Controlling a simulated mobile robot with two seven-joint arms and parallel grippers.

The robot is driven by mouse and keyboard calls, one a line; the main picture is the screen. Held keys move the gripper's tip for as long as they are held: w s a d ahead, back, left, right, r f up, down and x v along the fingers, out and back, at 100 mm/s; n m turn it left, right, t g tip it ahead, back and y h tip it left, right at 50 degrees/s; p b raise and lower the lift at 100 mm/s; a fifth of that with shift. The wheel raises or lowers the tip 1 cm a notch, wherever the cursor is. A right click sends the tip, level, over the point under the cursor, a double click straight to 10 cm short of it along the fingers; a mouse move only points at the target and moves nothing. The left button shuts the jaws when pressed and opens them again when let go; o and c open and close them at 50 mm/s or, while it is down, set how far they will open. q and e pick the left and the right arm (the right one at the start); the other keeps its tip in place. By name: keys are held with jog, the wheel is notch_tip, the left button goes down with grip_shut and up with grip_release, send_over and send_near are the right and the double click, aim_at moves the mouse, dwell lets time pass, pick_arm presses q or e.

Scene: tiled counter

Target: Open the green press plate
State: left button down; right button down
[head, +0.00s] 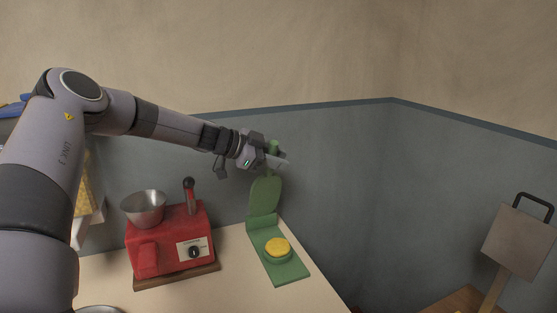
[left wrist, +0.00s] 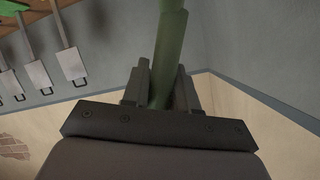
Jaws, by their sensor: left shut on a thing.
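The green press stands near the right end of the counter. Its upper plate (head: 265,192) is tilted up, roughly upright, hinged at the back of the green base (head: 290,270). A round yellow piece (head: 277,246) sits on the base's round seat. My left gripper (head: 276,156) is at the top of the raised plate. In the left wrist view its two fingers (left wrist: 164,92) are shut around the green handle (left wrist: 171,40), which runs up out of the picture. The fingers partly hide the handle. My right gripper is in neither view.
A red machine (head: 160,240) with a metal bowl (head: 144,207) stands left of the press on a brown board. A grey panel with a black handle (head: 520,240) is at the far right. The wall (head: 340,190) is close behind the press.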

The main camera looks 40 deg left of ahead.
pick_arm(q)
jog(key=shift+w+a+r, duration=0.15)
jog(key=shift+w+a, duration=0.1)
jog(key=shift+a, duration=0.45)
jog(key=c, duration=1)
grip_release()
jog(key=shift+o, duration=0.2)
jog(key=shift+r, duration=0.15)
jog(key=p+v, duration=0.1)
jog(key=v, duration=0.6)
jog(key=shift+a, duration=0.1)
